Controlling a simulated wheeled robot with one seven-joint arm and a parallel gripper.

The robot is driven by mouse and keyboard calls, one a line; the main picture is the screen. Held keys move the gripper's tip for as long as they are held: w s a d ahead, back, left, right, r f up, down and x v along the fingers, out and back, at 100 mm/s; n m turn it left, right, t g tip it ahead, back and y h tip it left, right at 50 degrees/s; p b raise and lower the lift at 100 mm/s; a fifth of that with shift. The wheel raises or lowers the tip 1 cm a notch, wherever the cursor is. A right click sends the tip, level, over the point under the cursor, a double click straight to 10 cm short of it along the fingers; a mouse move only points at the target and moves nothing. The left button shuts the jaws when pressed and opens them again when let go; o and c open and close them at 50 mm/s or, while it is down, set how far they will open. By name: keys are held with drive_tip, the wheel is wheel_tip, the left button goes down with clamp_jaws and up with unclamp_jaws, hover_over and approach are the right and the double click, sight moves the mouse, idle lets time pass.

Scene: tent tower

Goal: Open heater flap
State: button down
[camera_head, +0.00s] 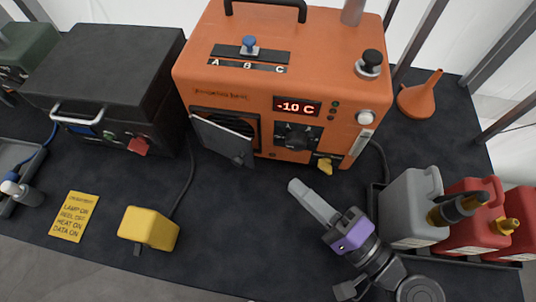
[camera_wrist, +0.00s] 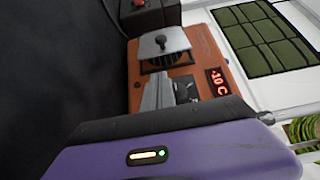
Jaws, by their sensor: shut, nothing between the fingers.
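The orange heater (camera_head: 215,75) stands at the back centre, its display reading -10 C. Its dark grey flap (camera_head: 223,142) is on the lower left of the front and stands slanted out from a dark vent opening. In the wrist view the flap (camera_wrist: 172,40) shows a small knob, with vent slats beside it. I cannot tell how far it can swing. My gripper (camera_head: 293,187) is shut and empty, in front of the heater, right of the flap and apart from it. In the wrist view the fingers (camera_wrist: 158,92) overlap part of the heater front.
A dark case (camera_head: 105,65) stands left of the heater. A yellow box (camera_head: 150,228) and a yellow note (camera_head: 74,217) lie front left. Grey (camera_head: 410,205) and red (camera_head: 468,215) canisters stand in a tray at right. The table between flap and gripper is clear.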

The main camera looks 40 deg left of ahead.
drive_tip(key=a+p, duration=0.2)
drive_tip(key=a, duration=0.8)
drive_tip(key=shift+w, duration=0.35)
drive_tip(key=shift+s+d, duration=0.1)
drive_tip(key=s+a+m+t+h, duration=0.1)
drive_tip(key=s+m+t, duration=0.1)
drive_tip(key=s, duration=0.5)
drive_tip(key=s+a+m+t+h+p, duration=0.1)
drive_tip(key=s+a+m+t, duration=0.1)
drive_tip(key=s+t, duration=0.3)
drive_tip(key=shift+s+a+m, duration=0.3)
drive_tip(key=shift+s+m, duration=0.1)
drive_tip(key=shift+s, duration=1.2)
